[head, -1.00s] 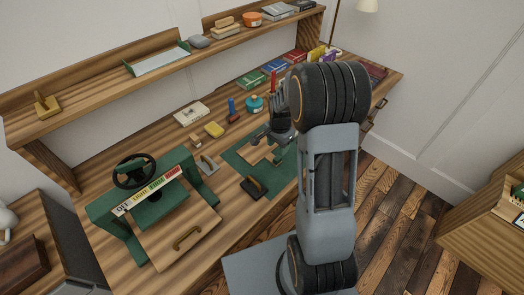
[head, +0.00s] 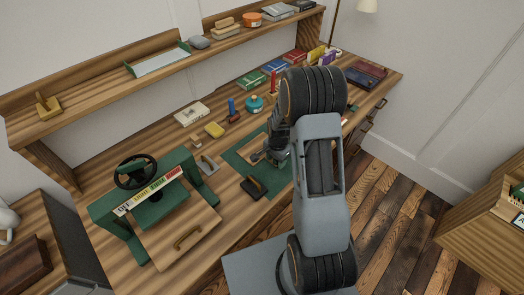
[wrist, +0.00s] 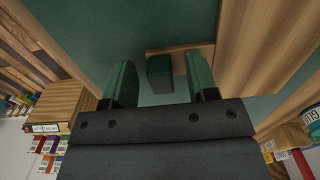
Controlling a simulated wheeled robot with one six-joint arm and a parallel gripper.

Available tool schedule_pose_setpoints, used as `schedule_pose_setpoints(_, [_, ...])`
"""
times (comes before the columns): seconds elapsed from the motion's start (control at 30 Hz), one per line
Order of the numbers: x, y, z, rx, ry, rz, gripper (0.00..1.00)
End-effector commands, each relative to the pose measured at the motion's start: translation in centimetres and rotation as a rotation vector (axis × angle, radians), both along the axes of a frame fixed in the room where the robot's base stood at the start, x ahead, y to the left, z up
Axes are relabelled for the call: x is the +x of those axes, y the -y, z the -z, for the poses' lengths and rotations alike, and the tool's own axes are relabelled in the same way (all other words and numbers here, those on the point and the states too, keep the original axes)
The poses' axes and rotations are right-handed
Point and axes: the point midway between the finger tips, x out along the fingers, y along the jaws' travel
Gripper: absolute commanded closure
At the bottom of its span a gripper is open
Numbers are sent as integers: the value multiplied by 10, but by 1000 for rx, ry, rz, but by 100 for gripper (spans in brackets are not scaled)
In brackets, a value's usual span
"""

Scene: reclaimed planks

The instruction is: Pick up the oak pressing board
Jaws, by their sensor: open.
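The oak pressing board (head: 250,147) is a small pale wooden board lying on the green mat (head: 233,159); my gripper and arm hide part of it in the head view. In the wrist view a strip of the board (wrist: 206,50) shows beyond the fingers, with a dark green block-like grip (wrist: 160,73) on it. My gripper (wrist: 163,88) is open, pointing down over the mat. The green grip shows in the gap between the two green-faced fingers, with space on both sides. I cannot tell how far the fingertips are above the board.
A dark block with a brass handle (head: 254,188) lies on the mat's near part. A grey-handled tool (head: 208,165) lies left of the mat. The green press (head: 150,205) stands further left.

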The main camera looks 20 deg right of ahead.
Motion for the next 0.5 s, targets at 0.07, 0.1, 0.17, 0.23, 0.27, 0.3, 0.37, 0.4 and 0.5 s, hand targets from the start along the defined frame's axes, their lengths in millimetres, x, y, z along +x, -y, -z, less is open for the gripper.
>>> schedule_pose_setpoints(0.07, [0, 0, 0, 0, 0, 0, 47])
schedule_pose_setpoints(0.1, [0, 0, 0, 0, 0, 0, 50])
schedule_pose_setpoints(0.17, [0, 0, 0, 0, 0, 0, 55])
schedule_pose_setpoints(0.23, [0, 0, 0, 0, 0, 0, 62])
schedule_pose_setpoints(0.27, [0, 0, 0, 0, 0, 0, 65])
schedule_pose_setpoints(0.3, [0, 0, 0, 0, 0, 0, 69])
schedule_pose_setpoints(0.37, [0, 0, 0, 0, 0, 0, 75])
schedule_pose_setpoints(0.4, [0, 0, 0, 0, 0, 0, 78])
schedule_pose_setpoints(0.5, [0, 0, 0, 0, 0, 0, 88])
